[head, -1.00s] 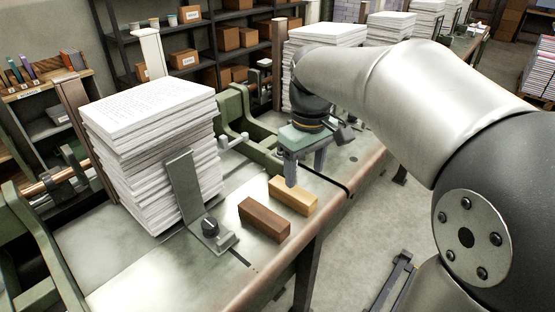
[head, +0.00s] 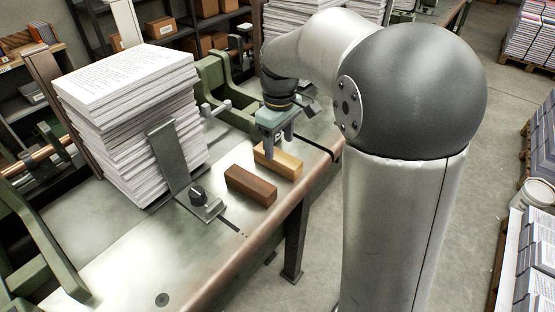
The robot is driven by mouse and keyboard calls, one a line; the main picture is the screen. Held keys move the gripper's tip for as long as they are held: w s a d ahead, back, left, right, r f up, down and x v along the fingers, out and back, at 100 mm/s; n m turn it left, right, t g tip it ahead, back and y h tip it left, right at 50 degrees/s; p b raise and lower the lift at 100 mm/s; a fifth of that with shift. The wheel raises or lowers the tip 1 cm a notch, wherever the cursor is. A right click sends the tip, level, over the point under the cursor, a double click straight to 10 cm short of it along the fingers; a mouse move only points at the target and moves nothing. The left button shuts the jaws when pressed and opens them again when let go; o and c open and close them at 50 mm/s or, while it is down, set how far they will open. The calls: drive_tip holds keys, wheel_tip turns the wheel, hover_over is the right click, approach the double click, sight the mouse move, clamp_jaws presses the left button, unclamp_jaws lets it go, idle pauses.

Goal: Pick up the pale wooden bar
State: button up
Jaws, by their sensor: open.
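The pale wooden bar (head: 284,163) lies on the metal bench top near its front edge. My gripper (head: 279,150) points down at the bar, with its fingers apart. One finger overlaps the bar's left part in the picture and the other shows behind it. I cannot tell whether the fingers touch the bar. A dark brown wooden bar (head: 250,186) lies just to the left and nearer, apart from the pale one.
A tall stack of printed sheets (head: 130,130) stands on the bench (head: 120,255) at the left. Green machine frames (head: 215,85) are behind. The bench's front left is bare.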

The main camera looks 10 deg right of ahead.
sight(278, 154)
drive_tip(key=shift+w+a+f+p, duration=0.1)
drive_tip(key=shift+f+p, duration=0.1)
drive_tip(key=shift+f, duration=1.2)
drive_tip(key=shift+a+f+p, duration=0.1)
drive_tip(key=shift+f+p, duration=0.1)
drive_tip(key=shift+f, duration=1.15)
drive_tip(key=c, duration=1.1)
